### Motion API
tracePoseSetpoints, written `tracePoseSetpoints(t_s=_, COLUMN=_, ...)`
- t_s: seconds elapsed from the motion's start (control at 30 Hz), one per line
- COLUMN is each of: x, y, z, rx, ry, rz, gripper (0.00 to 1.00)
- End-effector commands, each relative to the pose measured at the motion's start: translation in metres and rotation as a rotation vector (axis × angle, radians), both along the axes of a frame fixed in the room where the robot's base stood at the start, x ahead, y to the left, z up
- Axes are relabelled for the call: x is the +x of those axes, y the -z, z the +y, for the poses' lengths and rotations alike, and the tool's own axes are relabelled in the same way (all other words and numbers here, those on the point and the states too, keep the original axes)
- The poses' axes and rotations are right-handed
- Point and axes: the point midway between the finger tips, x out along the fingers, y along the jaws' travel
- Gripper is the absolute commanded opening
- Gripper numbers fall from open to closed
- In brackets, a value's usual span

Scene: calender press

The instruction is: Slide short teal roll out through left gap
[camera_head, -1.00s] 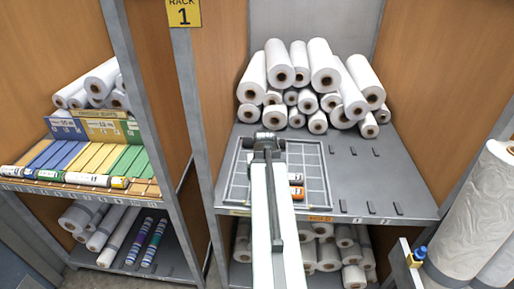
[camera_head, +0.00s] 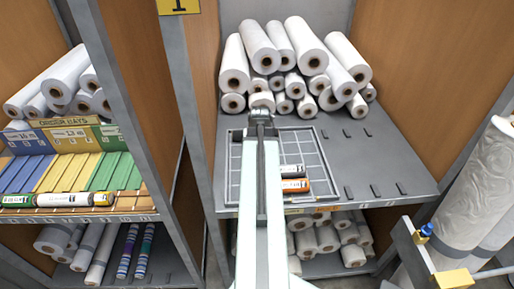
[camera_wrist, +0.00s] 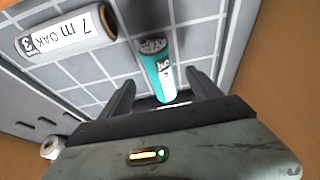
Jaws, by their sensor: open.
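The short teal roll (camera_wrist: 160,70) with a white label lies on the gridded tray (camera_wrist: 85,68) in the wrist view. My gripper (camera_wrist: 160,84) is open, one finger on each side of the roll's near end, with gaps showing; contact cannot be told. A white roll labelled "7 m OAK" (camera_wrist: 65,36) lies to the left of it in that view. In the head view my gripper (camera_head: 261,114) is over the tray (camera_head: 318,150), and my arm hides the teal roll.
An orange-ended roll (camera_head: 295,185) and a white, dark-ended roll (camera_head: 291,171) lie on the tray right of my arm. White rolls (camera_head: 260,45) are stacked behind. Rack posts (camera_head: 190,120) stand left; small dark stops (camera_head: 375,190) dot the right shelf.

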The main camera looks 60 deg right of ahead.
Motion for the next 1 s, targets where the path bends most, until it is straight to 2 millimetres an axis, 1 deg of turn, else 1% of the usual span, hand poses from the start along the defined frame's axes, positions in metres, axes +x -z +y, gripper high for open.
tracePoseSetpoints(t_s=0.03, x=0.002, y=0.014, z=-0.003, rx=0.000, ry=0.000, rz=0.000, gripper=0.73)
tracePoseSetpoints(t_s=0.2, x=0.009, y=0.045, z=-0.013, rx=0.000, ry=0.001, rz=0.000, gripper=0.73)
tracePoseSetpoints(t_s=0.3, x=0.012, y=0.058, z=-0.018, rx=0.000, ry=0.001, rz=0.000, gripper=0.73)
tracePoseSetpoints(t_s=0.4, x=0.014, y=0.062, z=-0.021, rx=0.000, ry=0.001, rz=0.000, gripper=0.73)
tracePoseSetpoints(t_s=0.63, x=0.013, y=0.059, z=-0.021, rx=0.000, ry=0.002, rz=0.000, gripper=0.73)
tracePoseSetpoints(t_s=0.67, x=0.013, y=0.059, z=-0.021, rx=0.000, ry=0.002, rz=0.000, gripper=0.67)
tracePoseSetpoints(t_s=0.7, x=0.013, y=0.059, z=-0.021, rx=0.000, ry=0.002, rz=0.000, gripper=0.56)
tracePoseSetpoints(t_s=0.77, x=0.013, y=0.059, z=-0.021, rx=0.000, ry=0.002, rz=0.000, gripper=0.39)
tracePoseSetpoints(t_s=0.8, x=0.013, y=0.059, z=-0.021, rx=0.000, ry=0.002, rz=0.000, gripper=0.28)
tracePoseSetpoints(t_s=0.9, x=0.013, y=0.059, z=-0.021, rx=0.000, ry=0.002, rz=0.000, gripper=0.04)
tracePoseSetpoints(t_s=1.0, x=0.012, y=0.059, z=-0.020, rx=0.000, ry=0.002, rz=0.000, gripper=0.04)
